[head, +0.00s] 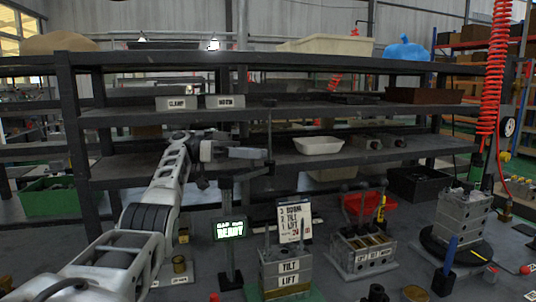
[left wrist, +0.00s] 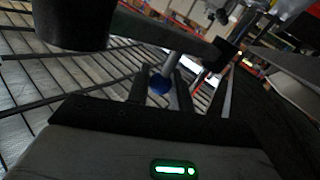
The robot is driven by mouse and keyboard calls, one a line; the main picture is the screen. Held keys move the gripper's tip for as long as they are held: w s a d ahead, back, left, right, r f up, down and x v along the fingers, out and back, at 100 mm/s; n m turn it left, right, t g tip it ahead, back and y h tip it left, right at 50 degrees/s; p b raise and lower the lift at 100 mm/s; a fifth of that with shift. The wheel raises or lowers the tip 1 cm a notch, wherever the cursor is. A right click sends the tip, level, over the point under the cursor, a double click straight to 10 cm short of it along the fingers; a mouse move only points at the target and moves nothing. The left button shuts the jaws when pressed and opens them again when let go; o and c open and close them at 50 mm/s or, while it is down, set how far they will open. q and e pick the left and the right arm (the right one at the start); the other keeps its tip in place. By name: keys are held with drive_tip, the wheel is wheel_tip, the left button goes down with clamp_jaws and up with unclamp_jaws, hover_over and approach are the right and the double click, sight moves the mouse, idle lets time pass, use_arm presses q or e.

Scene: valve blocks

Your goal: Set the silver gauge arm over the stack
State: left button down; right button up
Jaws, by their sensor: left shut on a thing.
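My left gripper (head: 250,153) reaches in from the left, in front of the shelf rack, and is shut on part of the gauge arm (head: 250,174). This arm is a dark bar at the top of an upright post (head: 228,200), level with the middle shelf. In the left wrist view the bar (left wrist: 170,32) crosses the top, and a small blue tip (left wrist: 159,84) shows beyond my gripper. The exact grip is hard to see. The stack (head: 288,270), grey blocks labelled TILT and LIFT, stands right of the post, below the bar. My right gripper is out of view.
A white order card (head: 294,222) stands behind the stack. A slotted block holder (head: 362,250) and a block pile on a black turntable (head: 458,235) stand right. The shelf rack (head: 300,112) is close behind.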

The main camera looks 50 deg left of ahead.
use_arm(q)
drive_tip(key=shift+g, duration=0.3)
drive_tip(key=c, duration=1.3)
unclamp_jaws()
drive_tip(key=shift+d, duration=0.1)
